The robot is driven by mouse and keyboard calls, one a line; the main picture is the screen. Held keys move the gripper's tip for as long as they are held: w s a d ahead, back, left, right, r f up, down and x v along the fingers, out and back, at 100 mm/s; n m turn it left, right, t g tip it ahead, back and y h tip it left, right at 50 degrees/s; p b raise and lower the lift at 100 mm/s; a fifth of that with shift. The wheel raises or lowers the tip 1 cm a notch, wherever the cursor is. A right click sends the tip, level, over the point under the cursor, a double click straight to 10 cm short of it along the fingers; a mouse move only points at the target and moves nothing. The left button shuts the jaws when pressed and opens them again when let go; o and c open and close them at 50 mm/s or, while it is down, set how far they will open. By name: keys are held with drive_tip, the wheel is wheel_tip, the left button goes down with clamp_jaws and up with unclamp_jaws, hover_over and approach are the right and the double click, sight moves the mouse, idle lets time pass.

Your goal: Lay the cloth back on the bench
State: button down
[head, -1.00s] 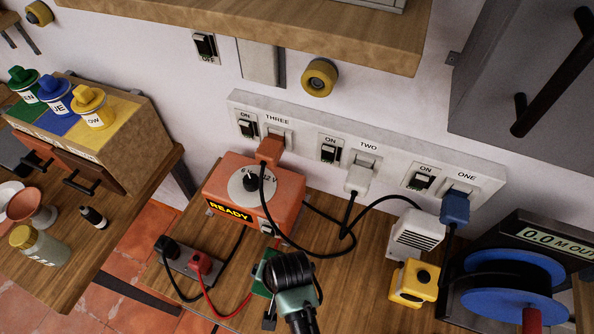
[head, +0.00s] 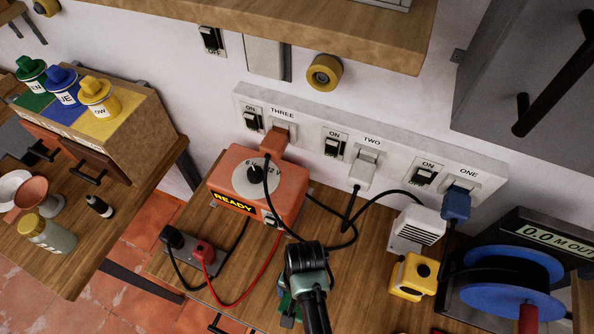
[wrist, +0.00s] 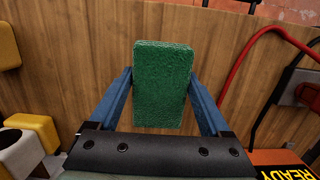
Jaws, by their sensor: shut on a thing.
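The cloth is a green, rough, folded-looking rectangle. It shows between the two blue fingers of my gripper (wrist: 160,76) in the wrist view, where the cloth (wrist: 162,100) is gripped at both sides. In the head view my gripper (head: 287,306) is low over the front of the wooden bench (head: 352,285). Only a small green edge of the cloth (head: 282,300) shows there; my arm hides the rest. Bench wood lies behind the cloth in the wrist view, but I cannot tell whether the cloth touches it.
An orange READY box (head: 258,190) stands behind and left, with a dark terminal block (head: 192,250) and red and black leads. A yellow block (head: 412,277), a white vented block (head: 416,230) and a blue reel (head: 510,285) stand right. Bare bench lies between.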

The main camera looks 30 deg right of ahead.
drive_tip(key=shift+f, duration=1.1)
drive_tip(key=shift+f+b, duration=0.4)
drive_tip(key=shift+f, duration=0.2)
unclamp_jaws()
drive_tip(key=shift+r, duration=0.1)
drive_tip(key=r, duration=0.4)
drive_tip(key=d+r, duration=0.1)
drive_tip(key=r, duration=0.3)
drive_tip(key=w+r, duration=0.1)
drive_tip(key=r, duration=0.4)
drive_tip(key=shift+d+p, duration=0.15)
drive_tip(key=shift+p, duration=0.2)
drive_tip(key=shift+f, duration=0.1)
